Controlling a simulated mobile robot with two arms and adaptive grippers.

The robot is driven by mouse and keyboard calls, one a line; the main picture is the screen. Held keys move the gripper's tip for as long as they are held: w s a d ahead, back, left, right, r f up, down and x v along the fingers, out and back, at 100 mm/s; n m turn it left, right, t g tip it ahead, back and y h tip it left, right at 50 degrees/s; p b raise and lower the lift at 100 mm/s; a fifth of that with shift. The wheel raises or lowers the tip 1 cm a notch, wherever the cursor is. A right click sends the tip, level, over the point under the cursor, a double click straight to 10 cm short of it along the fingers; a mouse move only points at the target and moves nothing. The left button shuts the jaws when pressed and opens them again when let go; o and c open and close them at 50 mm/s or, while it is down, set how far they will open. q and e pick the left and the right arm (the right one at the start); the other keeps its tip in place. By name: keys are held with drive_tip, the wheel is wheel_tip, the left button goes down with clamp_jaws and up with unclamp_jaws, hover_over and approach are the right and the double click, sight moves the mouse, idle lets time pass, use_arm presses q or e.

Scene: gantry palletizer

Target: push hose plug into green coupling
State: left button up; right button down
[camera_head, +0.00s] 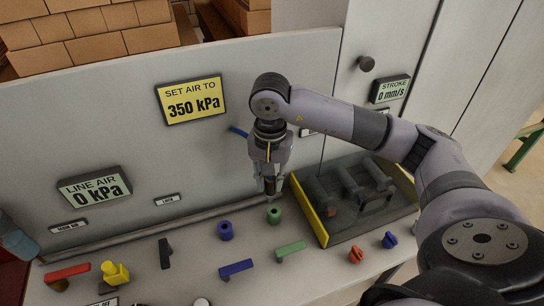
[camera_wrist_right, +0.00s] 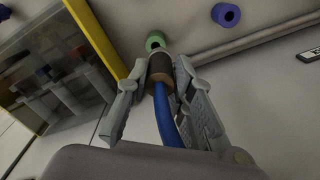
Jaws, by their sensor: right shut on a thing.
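My right gripper (camera_head: 270,190) points down over the bench and is shut on the hose plug. In the right wrist view its fingers (camera_wrist_right: 162,78) grip the sides of the brown plug (camera_wrist_right: 159,70), which has a pale front end. The blue hose (camera_wrist_right: 166,115) trails back from the plug between the fingers. The green coupling (camera_head: 274,215) stands on the bench just below the gripper. It also shows in the wrist view (camera_wrist_right: 155,41), right ahead of the plug and partly hidden by it. I cannot tell whether they touch. My left gripper is not in view.
A blue coupling (camera_head: 225,230) stands to the left. A yellow-edged dark tray (camera_head: 308,212) is close on the right. The line air display (camera_head: 95,188) reads 0 kPa.

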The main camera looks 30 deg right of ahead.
drive_tip(key=shift+w+d+r+m, duration=0.15)
drive_tip(key=shift+w+d+m, duration=0.1)
drive_tip(key=shift+d+m, duration=0.2)
drive_tip(key=shift+w+d+r+m, duration=0.1)
drive_tip(key=shift+w+d+m, duration=0.15)
drive_tip(key=shift+d+m, duration=0.2)
drive_tip(key=shift+a, duration=0.1)
wheel_tip(320, 180, down, 6)
drive_tip(key=b, duration=0.6)
drive_tip(key=shift+r, duration=0.1)
drive_tip(key=shift+b, duration=0.95)
idle(1.1)
